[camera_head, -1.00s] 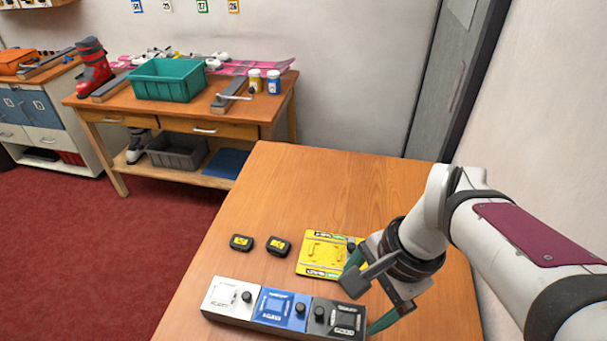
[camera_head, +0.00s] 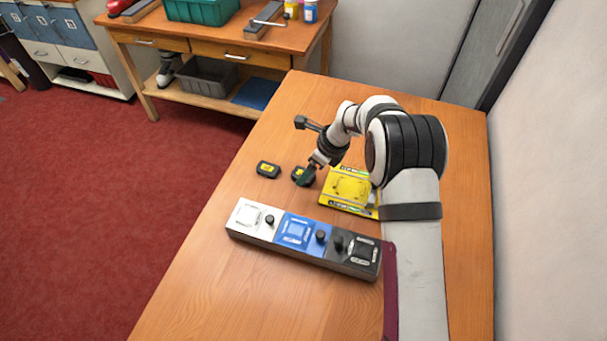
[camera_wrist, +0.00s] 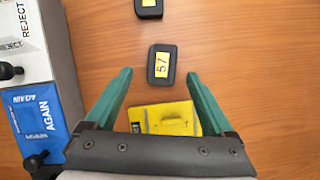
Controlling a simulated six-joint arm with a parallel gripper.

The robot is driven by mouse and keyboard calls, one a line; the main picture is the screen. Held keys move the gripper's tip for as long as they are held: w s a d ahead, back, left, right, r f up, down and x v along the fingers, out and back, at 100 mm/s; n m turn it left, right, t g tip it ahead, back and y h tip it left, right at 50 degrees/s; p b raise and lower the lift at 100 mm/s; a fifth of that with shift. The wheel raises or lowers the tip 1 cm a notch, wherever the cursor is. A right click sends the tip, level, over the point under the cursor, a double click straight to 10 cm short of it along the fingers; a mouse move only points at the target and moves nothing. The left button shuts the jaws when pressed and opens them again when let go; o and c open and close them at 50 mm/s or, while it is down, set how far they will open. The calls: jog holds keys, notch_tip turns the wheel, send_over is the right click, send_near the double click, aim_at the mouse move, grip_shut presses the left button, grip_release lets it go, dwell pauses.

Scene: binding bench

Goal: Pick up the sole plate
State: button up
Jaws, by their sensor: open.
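Two small black blocks with yellow labels lie on the wooden bench. The near block (camera_wrist: 162,66) reads 57 in the wrist view; the other block (camera_head: 268,170) is to its left in the head view. A flat yellow plate (camera_head: 350,187) with a raised part lies to their right. I cannot tell for sure which of these is the sole plate. My gripper (camera_wrist: 158,76) is open and empty, its green fingers pointing down to either side of the 57 block, with gaps. In the head view my gripper (camera_head: 306,180) partly hides that block. My gripper hides part of the yellow plate in the wrist view.
A long station with white, blue and black panels and black knobs (camera_head: 300,238) stands on the near side; the blue panel (camera_wrist: 35,108) reads AGAIN and the white one (camera_wrist: 20,50) reads REJECT. The bench (camera_head: 310,110) is clear behind the blocks. A second workbench (camera_head: 215,45) stands beyond.

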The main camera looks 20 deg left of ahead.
jog(key=x, duration=0.3)
jog(key=shift+w+f, duration=0.15)
grip_shut()
